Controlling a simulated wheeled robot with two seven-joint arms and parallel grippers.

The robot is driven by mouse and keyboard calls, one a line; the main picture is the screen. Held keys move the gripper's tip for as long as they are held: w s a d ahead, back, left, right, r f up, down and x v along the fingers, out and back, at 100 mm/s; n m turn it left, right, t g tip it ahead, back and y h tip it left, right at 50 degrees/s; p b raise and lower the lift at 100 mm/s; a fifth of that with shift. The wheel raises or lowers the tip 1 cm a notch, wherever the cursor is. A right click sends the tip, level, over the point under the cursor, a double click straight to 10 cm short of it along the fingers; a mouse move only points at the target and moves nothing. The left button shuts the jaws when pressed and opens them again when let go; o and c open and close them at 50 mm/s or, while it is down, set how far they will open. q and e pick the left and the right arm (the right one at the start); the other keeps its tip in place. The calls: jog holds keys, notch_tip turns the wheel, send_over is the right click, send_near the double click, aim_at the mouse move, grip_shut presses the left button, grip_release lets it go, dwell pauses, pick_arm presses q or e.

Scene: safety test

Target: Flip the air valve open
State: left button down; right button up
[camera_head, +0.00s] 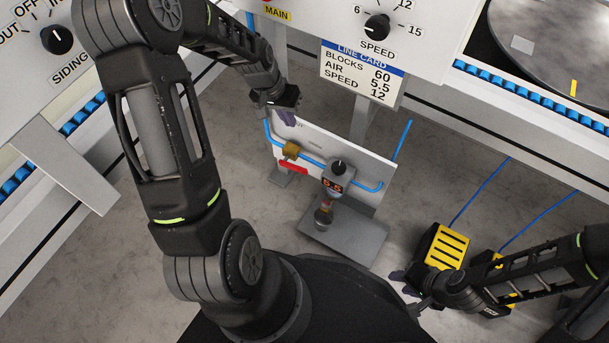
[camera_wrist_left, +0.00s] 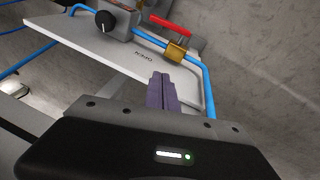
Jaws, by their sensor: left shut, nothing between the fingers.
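The air valve has a brass body (camera_head: 291,150) and a red handle (camera_head: 293,168) on a white panel (camera_head: 352,158) with a blue pipe. The handle lies below the brass body in the head view, roughly along the pipe. In the left wrist view the brass body (camera_wrist_left: 176,51) and red handle (camera_wrist_left: 171,24) are beyond the fingertips, and a label reading OPEN (camera_wrist_left: 143,54) is nearer. My left gripper (camera_head: 288,117) is shut and empty at the panel's upper left edge, apart from the handle. My right gripper (camera_head: 404,284) is open, beside a yellow block.
A regulator (camera_head: 335,183) reading 5.5 with a black knob stands right of the valve. A yellow-striped device (camera_head: 440,250) is at lower right. Machine fronts with knobs and a LINE CARD sign (camera_head: 361,74) border the top. Bare floor lies left of the panel.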

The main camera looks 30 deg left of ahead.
aim_at(298, 167)
pick_arm(q)
jog(key=s+g, duration=0.1)
jog(key=s+r+m, duration=0.1)
jog(key=s+d+r+m+g+h, duration=0.1)
jog(key=s, duration=0.1)
jog(key=shift+s+r+g+p, duration=0.1)
jog(key=shift+r+g+p, duration=0.05)
jog(key=shift+g+p, duration=0.2)
pick_arm(e)
jog(key=shift+w+d, duration=0.2)
jog(key=shift+d, duration=0.25)
